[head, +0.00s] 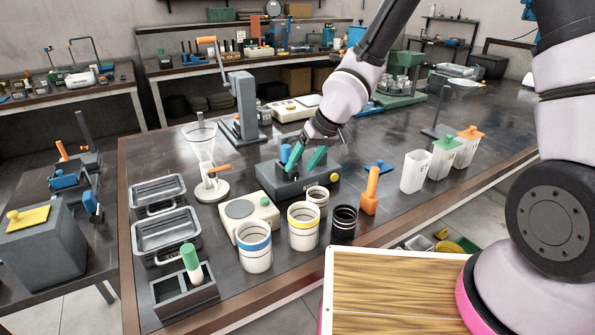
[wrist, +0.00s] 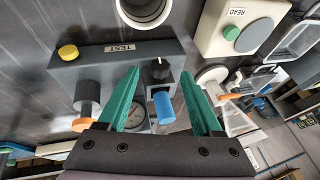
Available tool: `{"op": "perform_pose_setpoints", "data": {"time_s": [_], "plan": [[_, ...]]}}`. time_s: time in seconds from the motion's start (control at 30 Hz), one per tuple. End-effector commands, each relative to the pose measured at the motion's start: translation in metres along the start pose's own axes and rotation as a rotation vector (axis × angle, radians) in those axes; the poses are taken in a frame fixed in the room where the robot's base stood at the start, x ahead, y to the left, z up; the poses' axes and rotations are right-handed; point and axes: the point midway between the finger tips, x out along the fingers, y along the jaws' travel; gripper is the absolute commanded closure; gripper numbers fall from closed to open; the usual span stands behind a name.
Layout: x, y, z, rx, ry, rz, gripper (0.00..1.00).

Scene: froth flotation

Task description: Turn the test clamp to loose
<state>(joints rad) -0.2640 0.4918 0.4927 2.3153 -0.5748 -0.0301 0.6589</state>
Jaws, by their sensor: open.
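The dark grey block labelled TEST (wrist: 120,58) also stands on the bench in the head view (head: 290,185). In the wrist view it carries a black knob with a white mark (wrist: 157,70) and a blue cylindrical handle (wrist: 163,107). The blue part also shows in the head view (head: 285,152). I cannot tell which of these is the clamp, and no loose marking is readable. My gripper (head: 305,162) is above the block with its green fingers open. In the wrist view the fingers (wrist: 160,78) lie either side of the knob and handle, apparently empty.
The block also has a yellow button (wrist: 68,52), a dial gauge (wrist: 132,117) and an orange-tipped dark post (wrist: 87,95).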

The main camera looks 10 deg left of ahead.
Motion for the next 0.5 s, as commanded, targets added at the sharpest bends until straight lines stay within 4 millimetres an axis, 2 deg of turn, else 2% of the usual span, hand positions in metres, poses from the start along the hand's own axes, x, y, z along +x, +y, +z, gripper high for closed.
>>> {"op": "perform_pose_setpoints", "data": {"time_s": [0.2, 0.5], "plan": [[0.023, -0.001, 0.0, -0.003, -0.002, -0.001, 0.33], [0.032, 0.0, 0.0, 0.0, 0.001, 0.001, 0.33]]}}
